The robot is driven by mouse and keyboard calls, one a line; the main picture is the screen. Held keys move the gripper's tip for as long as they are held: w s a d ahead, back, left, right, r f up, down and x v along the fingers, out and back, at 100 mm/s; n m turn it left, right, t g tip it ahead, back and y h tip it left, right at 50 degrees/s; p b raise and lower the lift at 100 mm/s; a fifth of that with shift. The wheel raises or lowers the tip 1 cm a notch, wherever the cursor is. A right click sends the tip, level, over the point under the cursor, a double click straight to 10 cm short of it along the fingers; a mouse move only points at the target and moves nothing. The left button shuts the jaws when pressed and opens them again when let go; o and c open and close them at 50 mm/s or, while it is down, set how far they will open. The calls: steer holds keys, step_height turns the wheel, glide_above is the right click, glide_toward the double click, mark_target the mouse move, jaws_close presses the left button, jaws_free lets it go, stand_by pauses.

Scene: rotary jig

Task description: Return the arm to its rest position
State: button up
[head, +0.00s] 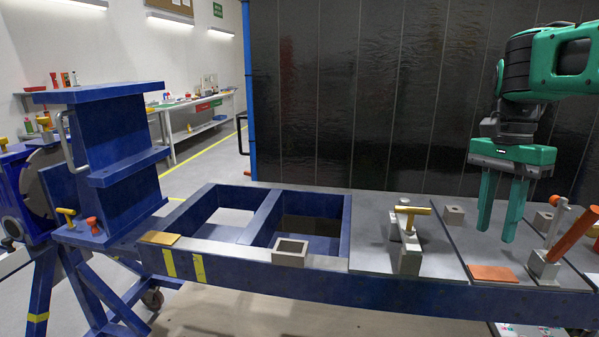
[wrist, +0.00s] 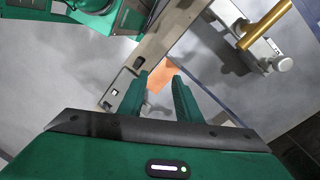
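My gripper (head: 502,205) is green with two long fingers pointing down, at the right of the head view. Its fingers are apart and nothing shows between them. It hangs over the right part of the grey bench top (head: 455,225), behind the orange plate (head: 492,273). In the wrist view the fingers (wrist: 163,95) are apart and empty, with an orange patch beyond them. My arm comes in from the upper right of the head view.
A clamp with a yellow handle (head: 412,210) stands left of my gripper; an orange-handled part (head: 572,232) stands close on its right. A blue jig (head: 110,150) stands at left. A dark curtain (head: 345,100) hangs behind.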

steer(key=s+d+f+n, duration=0.2)
steer(key=s+f+n, duration=0.1)
steer(key=s+f, duration=0.5)
steer(key=s+d+f+n+t, duration=0.1)
steer(key=s+f+n, duration=0.3)
steer(key=s+f, duration=0.4)
steer(key=s+d, duration=0.1)
steer(key=s, duration=0.2)
steer(key=shift+s+n, duration=0.25)
steer(key=shift+n, duration=0.05)
steer(key=shift+s+r, duration=0.1)
steer(key=shift+s, duration=0.05)
